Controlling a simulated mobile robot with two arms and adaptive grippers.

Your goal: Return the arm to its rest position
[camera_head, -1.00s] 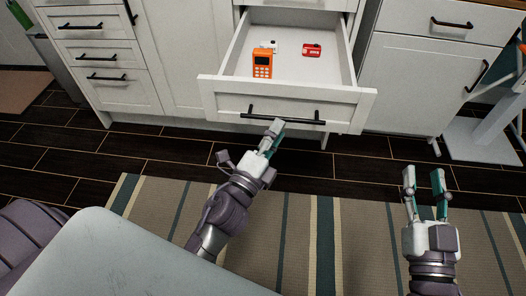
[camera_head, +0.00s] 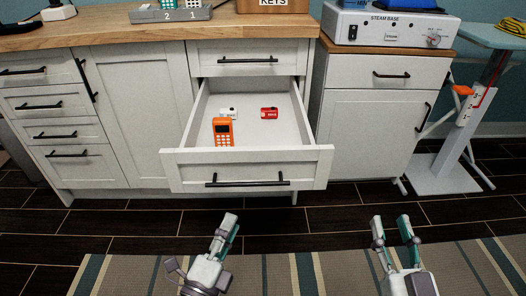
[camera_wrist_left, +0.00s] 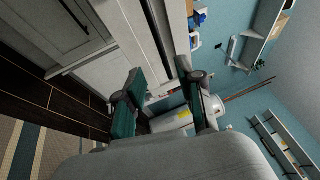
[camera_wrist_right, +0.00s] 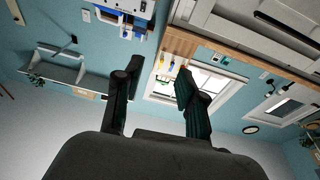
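My left gripper (camera_head: 226,236) is in front of and below the open drawer (camera_head: 315,170), apart from its handle (camera_head: 247,181). In the left wrist view its two fingers (camera_wrist_left: 163,106) stand apart with nothing between them. My right gripper (camera_head: 394,230) is at the lower right of the head view, over the striped rug. Its fingers are apart and empty, as the right wrist view (camera_wrist_right: 156,88) also shows. The drawer holds an orange handheld device (camera_head: 222,131), a small red item (camera_head: 269,113) and a small white item (camera_head: 228,112).
The open drawer juts out from the white cabinets (camera_head: 140,110). A wooden counter (camera_head: 120,27) runs above, with a steam base (camera_head: 385,27) on the right cabinet. A white stand (camera_head: 440,172) is at the far right. The dark floor and striped rug (camera_head: 340,272) look clear.

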